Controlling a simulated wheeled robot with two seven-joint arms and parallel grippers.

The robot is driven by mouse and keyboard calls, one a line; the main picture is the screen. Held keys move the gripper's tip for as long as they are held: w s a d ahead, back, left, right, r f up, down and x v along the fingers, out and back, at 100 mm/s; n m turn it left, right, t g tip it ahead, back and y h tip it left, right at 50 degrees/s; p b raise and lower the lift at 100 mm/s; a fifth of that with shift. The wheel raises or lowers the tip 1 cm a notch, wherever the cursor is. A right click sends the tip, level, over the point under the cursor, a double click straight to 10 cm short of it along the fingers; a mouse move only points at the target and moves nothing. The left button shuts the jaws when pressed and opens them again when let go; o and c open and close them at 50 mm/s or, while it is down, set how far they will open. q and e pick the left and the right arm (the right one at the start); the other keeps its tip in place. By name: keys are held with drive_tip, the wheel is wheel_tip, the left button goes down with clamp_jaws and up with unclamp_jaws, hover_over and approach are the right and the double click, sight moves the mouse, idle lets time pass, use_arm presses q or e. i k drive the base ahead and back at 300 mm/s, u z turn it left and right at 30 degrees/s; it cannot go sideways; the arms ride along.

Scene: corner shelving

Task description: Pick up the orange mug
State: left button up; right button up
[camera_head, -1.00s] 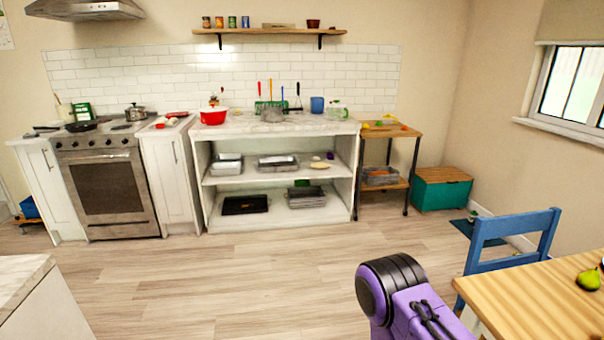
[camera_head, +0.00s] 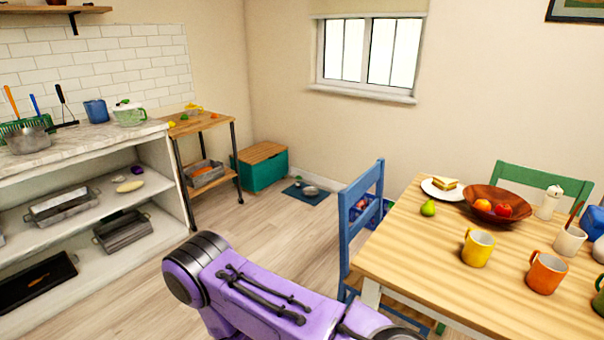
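The orange mug (camera_head: 546,272) stands upright on the wooden dining table (camera_head: 405,262) at the right of the head view, near the table's front side. A yellow mug (camera_head: 477,247) stands to its left, apart from it. A white mug (camera_head: 569,242) with something red sticking out stands just behind it. A purple arm link of mine crosses the bottom middle of the view, left of the table. Neither of my grippers is in view.
A wooden bowl (camera_head: 497,199) of fruit, a pear (camera_head: 428,208) and a plate with a sandwich (camera_head: 442,187) are on the table. A blue chair (camera_head: 356,215) stands at its left side, a green chair (camera_head: 541,181) behind.

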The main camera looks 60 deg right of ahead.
sight(547, 271)
drive_tip(key=z, duration=2.4)
